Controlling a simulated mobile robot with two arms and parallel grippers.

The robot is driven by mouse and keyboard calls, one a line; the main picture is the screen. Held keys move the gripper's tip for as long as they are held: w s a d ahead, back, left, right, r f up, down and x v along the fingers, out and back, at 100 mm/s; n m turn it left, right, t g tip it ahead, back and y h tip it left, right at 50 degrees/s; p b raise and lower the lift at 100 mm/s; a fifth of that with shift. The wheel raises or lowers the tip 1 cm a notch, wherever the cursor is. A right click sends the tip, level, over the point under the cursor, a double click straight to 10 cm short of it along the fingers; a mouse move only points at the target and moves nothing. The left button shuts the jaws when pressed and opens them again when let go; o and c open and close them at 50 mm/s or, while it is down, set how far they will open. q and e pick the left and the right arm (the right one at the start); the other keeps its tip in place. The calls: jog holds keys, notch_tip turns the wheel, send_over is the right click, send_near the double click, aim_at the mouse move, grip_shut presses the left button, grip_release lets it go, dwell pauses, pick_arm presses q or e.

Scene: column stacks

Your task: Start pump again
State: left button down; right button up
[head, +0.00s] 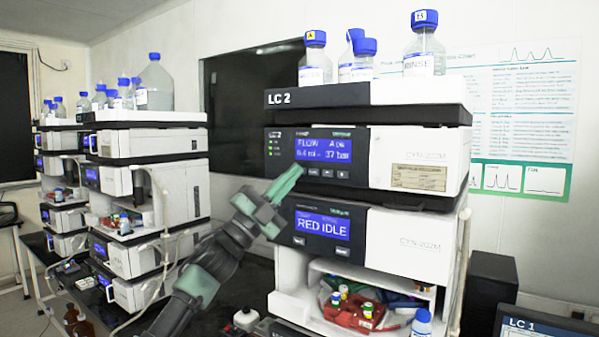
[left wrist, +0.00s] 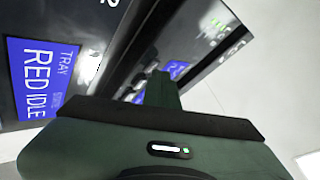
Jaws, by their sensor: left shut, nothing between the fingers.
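The LC 2 pump module (head: 415,152) is near the top of the nearest stack. Its blue display (head: 323,149) reads FLOW and what looks like 0.4 ml and 37 bar. A row of small buttons (head: 327,173) sits under the display. My left gripper (head: 297,169) is shut and empty, its tip at or just in front of the panel, left of the buttons. Contact cannot be told. In the left wrist view my gripper fingers (left wrist: 163,90) point at the panel, hiding part of it. My right gripper is not in view.
Below the pump, a module display (head: 322,226) reads RED IDLE; it also shows in the left wrist view (left wrist: 38,78). Blue-capped bottles (head: 424,45) stand on top of the stack. An open bay (head: 390,277) holds vials. More stacks (head: 150,190) stand at left.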

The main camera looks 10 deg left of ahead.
pick_arm(q)
jog(key=shift+s, duration=0.15)
jog(key=shift+s+a, duration=0.3)
jog(key=shift+s, duration=0.35)
jog(key=s, duration=0.1)
jog(key=s+a, duration=0.1)
jog(key=s, duration=0.2)
jog(key=shift+s+a, duration=0.3)
dwell(0.4)
